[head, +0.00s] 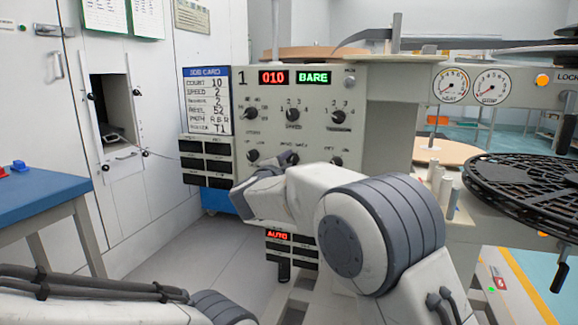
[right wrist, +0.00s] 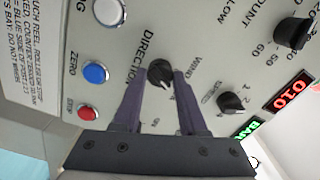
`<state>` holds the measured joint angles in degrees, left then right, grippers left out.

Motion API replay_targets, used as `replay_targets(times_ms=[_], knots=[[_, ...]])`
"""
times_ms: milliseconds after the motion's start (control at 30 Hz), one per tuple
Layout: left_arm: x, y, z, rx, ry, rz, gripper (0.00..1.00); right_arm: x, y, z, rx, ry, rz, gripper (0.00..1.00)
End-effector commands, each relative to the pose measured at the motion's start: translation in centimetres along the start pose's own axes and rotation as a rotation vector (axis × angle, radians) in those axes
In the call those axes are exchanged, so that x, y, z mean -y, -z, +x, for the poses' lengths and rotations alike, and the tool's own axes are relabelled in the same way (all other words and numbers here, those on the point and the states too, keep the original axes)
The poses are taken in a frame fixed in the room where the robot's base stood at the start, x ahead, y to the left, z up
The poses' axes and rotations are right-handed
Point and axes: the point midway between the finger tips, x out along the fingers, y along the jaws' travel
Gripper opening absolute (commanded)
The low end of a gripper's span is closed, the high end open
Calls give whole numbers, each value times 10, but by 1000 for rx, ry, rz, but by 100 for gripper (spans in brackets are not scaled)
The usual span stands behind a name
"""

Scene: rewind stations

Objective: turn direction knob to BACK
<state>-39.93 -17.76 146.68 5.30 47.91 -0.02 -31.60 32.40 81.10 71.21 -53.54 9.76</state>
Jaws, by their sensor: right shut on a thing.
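The direction knob (right wrist: 160,72) is a black round knob with a pale pointer mark, on the grey control panel (head: 362,92). In the right wrist view it sits between the fingertips of my right gripper (right wrist: 162,80), which is shut on it. Its pale mark shows toward the lower side of that view. In the head view my right arm and wrist reach the panel's lower row and hide much of this knob. My left gripper is out of view.
The speed knob (right wrist: 231,102) and count knob (right wrist: 292,33) are close by. A blue button (right wrist: 95,73) and a red button (right wrist: 87,112) stand on the other side. A black reel (head: 525,185) is at the right; a blue table (head: 35,195) is at the left.

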Motion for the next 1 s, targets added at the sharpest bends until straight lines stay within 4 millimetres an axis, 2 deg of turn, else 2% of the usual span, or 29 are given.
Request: replay_targets(times_ms=[667, 700, 767, 1000], knots=[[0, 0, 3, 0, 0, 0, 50, -1, -1, -1, 1, -3, 67, 0], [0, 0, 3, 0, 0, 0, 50, -1, -1, -1, 1, -3, 67, 49], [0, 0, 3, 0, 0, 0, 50, -1, -1, -1, 1, -3, 66, 72], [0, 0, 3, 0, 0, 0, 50, -1, 0, 0, 0, -2, 65, 72]])
